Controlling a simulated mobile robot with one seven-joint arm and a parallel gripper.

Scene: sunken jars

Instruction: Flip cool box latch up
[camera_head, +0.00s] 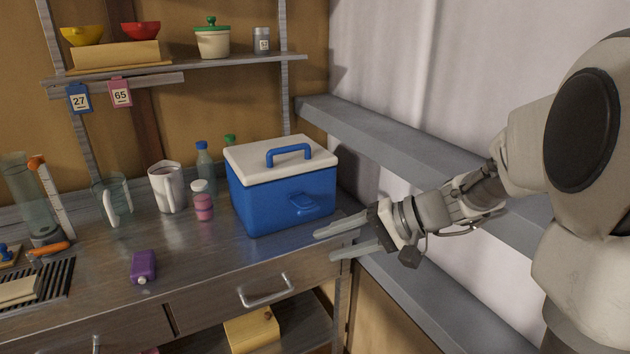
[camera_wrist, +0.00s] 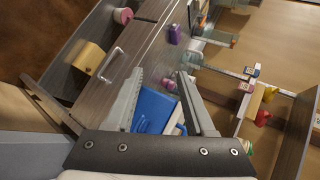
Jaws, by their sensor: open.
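A blue cool box (camera_head: 277,203) with a white lid (camera_head: 270,153) and a blue top handle (camera_head: 288,151) stands at the right end of the counter. The lid is shut. A blue latch (camera_head: 303,203) is on the front face, toward the right, and appears to lie low against the wall. My gripper (camera_head: 322,244) is open and empty, just right of and in front of the box, apart from the latch. In the wrist view, the box (camera_wrist: 152,106) lies beyond and between the open fingers (camera_wrist: 160,80); the latch cannot be made out surely there.
The counter (camera_head: 190,262) has a purple bottle (camera_head: 143,266), a pink jar (camera_head: 204,207), a white pitcher (camera_head: 167,187) and glass vessels left of the box. A drawer handle (camera_head: 266,291) juts out below. A grey ledge (camera_head: 420,140) runs along the right wall. Shelves hang above.

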